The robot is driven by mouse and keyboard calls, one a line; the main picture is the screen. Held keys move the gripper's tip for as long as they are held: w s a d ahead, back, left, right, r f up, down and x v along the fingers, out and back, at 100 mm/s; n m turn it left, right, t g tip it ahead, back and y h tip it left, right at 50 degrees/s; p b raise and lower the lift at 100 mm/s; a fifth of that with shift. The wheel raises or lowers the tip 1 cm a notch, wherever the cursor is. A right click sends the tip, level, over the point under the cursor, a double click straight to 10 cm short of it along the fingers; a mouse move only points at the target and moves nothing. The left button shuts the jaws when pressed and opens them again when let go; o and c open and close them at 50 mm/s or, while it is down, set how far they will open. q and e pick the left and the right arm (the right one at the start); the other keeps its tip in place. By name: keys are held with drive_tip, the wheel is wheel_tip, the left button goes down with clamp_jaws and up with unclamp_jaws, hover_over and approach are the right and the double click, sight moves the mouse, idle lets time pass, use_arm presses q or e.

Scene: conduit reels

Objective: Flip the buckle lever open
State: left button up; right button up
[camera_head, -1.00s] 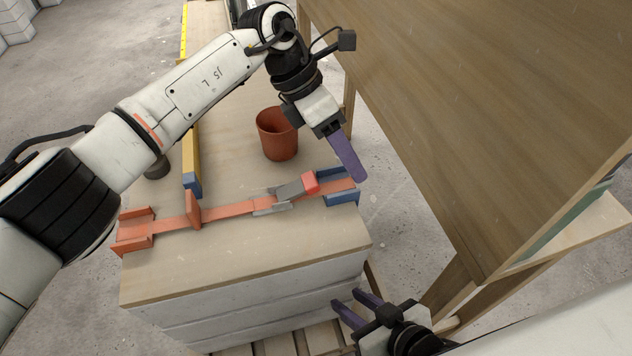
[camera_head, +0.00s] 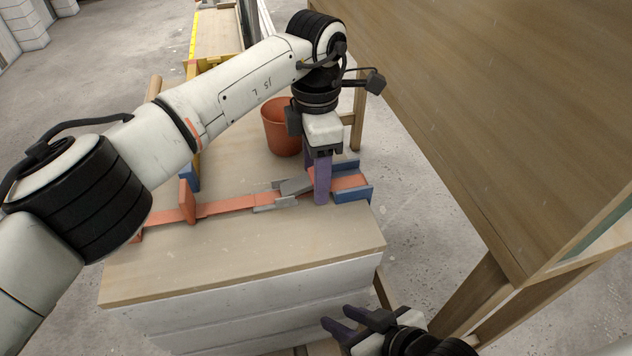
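An orange strap (camera_head: 228,206) runs across the wooden bench top (camera_head: 240,252). It has a grey buckle (camera_head: 272,200) with a grey lever (camera_head: 297,186) that slants up to the right. My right gripper (camera_head: 339,318) is open and empty, low in front of the bench's front side.
A blue bracket (camera_head: 352,194) holds the strap's right end. An orange upright plate (camera_head: 187,201) stands across the strap at left. A red-brown pot (camera_head: 281,128) stands behind the buckle. A large wooden panel (camera_head: 490,110) rises at the right.

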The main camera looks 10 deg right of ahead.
use_arm(q)
drive_tip(key=shift+f, duration=0.2)
clamp_jaws()
